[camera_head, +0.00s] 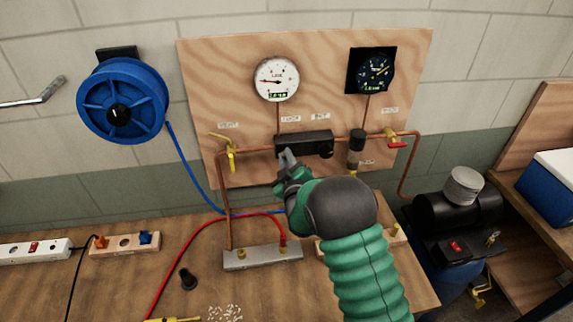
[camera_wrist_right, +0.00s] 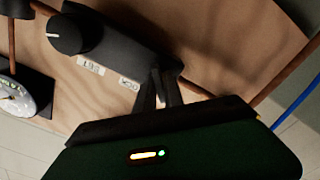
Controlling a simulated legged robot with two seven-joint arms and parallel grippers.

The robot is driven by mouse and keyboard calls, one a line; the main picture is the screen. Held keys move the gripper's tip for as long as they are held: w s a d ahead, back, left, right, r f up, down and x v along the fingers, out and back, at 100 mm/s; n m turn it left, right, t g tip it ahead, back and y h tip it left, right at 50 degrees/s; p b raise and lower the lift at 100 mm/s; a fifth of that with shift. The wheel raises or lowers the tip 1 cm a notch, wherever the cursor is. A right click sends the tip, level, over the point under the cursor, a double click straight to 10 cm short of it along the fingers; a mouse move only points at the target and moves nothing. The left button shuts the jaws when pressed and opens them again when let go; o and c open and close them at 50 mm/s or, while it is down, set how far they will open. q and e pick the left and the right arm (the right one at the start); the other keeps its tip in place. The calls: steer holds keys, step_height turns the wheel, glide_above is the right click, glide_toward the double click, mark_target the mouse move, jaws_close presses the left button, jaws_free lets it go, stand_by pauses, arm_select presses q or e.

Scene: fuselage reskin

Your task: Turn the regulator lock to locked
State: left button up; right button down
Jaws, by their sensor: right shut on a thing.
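The black regulator block (camera_head: 303,143) is mounted on the plywood panel, below the white round gauge (camera_head: 277,79). It also shows in the right wrist view (camera_wrist_right: 125,45), with a round black knob (camera_wrist_right: 75,33) at one end. My right gripper (camera_head: 287,159) is at the left part of the block. In the right wrist view its dark fingers (camera_wrist_right: 158,88) are close together at the block's end away from the knob, beside two small white labels (camera_wrist_right: 110,73). The fingers are shut on the regulator lock, which they mostly hide; its setting cannot be read. My left gripper is not in view.
A dark gauge (camera_head: 371,71) is above right. A blue hose reel (camera_head: 122,100) hangs at left. A grey manifold (camera_head: 262,258) lies on the bench below.

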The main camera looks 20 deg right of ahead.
steer(key=n+b, duration=0.1)
steer(key=n, duration=0.1)
steer(key=n+b, duration=0.1)
steer(key=n, duration=0.1)
steer(key=shift+a+f+n+b, duration=0.15)
steer(key=shift+f+n+b, duration=0.15)
steer(key=shift+f+b, duration=0.05)
steer(key=shift+n+b, duration=0.5)
steer(key=shift+n, duration=0.7)
steer(key=shift+f+n+b, duration=0.1)
steer(key=shift+n+b, duration=0.2)
steer(key=shift+n, duration=0.9)
steer(key=c, duration=1.6)
jaws_free()
steer(key=shift+o, duration=0.4)
steer(key=shift+a, duration=0.1)
steer(key=b+v, duration=0.2)
steer(key=v, duration=1.4)
steer(key=shift+s+b, duration=0.3)
steer(key=shift+s, duration=0.05)
